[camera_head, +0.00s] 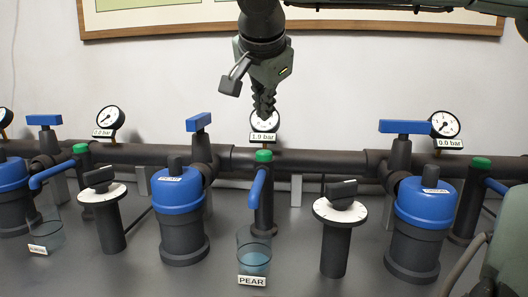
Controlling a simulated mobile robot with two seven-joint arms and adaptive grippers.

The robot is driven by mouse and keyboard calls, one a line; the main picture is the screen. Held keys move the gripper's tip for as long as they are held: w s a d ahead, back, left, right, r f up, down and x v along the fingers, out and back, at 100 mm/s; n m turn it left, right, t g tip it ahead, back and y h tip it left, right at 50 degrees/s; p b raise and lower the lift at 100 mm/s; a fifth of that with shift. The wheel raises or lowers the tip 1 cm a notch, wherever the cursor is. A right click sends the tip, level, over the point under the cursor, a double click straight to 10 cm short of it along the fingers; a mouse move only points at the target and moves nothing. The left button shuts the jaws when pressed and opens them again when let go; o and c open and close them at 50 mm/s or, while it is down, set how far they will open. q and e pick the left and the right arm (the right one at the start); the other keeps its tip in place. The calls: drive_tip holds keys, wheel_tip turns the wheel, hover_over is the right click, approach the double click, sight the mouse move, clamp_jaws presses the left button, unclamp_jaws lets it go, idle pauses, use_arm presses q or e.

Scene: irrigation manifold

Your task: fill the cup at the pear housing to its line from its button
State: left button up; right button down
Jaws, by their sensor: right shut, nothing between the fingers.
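The cup with the PEAR label (254,258) stands on the bench in the middle. Pale blue water shows in its lower part; I cannot make out its line. A blue spout (257,187) slopes down above it from a dark post with a green button (264,155) on top. My right gripper (264,110) points down, shut and empty, above the button and apart from it in the picture. It partly covers the gauge marked 1.9 bar (264,125). My left gripper is not in view.
Blue-topped housings stand left (180,190) and right (425,203) of the cup. A dial knob (340,208) stands right of it. A dark pipe (325,161) with blue valve handles (198,122) runs behind. Another labelled cup (46,237) is at left.

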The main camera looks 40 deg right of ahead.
idle(0.9)
